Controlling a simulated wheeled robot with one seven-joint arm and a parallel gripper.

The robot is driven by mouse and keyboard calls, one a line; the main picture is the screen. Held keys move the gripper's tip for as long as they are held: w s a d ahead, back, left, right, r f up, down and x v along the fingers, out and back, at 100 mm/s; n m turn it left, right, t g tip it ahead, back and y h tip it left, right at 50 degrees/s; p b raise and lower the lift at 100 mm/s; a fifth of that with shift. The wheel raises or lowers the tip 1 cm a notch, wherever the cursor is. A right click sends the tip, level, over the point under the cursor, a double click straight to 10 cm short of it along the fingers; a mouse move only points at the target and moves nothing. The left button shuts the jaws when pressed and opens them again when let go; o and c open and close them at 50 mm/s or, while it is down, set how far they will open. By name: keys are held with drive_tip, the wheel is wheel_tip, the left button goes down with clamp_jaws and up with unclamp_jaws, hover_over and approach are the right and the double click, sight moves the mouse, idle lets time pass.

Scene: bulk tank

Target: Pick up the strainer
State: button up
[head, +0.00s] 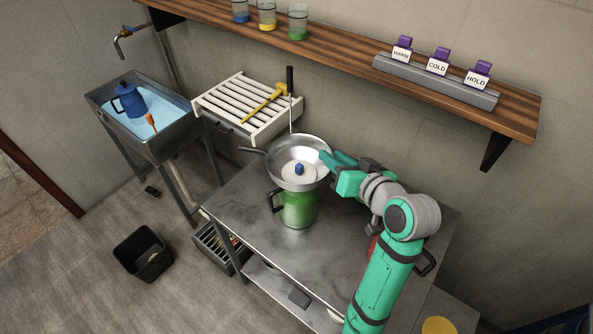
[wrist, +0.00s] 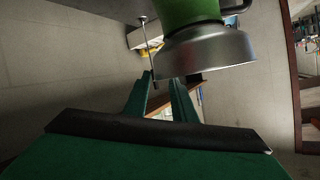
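The strainer (head: 317,146) is a wide metal bowl with a dark handle pointing left. It sits on top of a green-filled jug (head: 298,209) on the metal table. A white disc with a blue knob (head: 299,169) lies inside the bowl. My gripper (head: 327,160) is at the right side of the strainer's rim. In the wrist view the strainer (wrist: 205,55) appears above and right of the fingers, with the green jug (wrist: 190,12) beyond it. The fingers (wrist: 163,80) stand apart with an empty gap between them. Whether a finger touches the rim I cannot tell.
A metal table (head: 345,243) carries the jug. A white slatted rack (head: 226,104) with a yellow tool is on the wall behind. A sink (head: 112,110) holds a blue jug at left. A wooden shelf (head: 345,55) runs above. A black bin (head: 143,260) stands on the floor.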

drive_tip(key=shift+x, duration=1.75)
drive_tip(key=shift+a, duration=0.1)
clamp_jaws()
drive_tip(key=shift+s, duration=0.1)
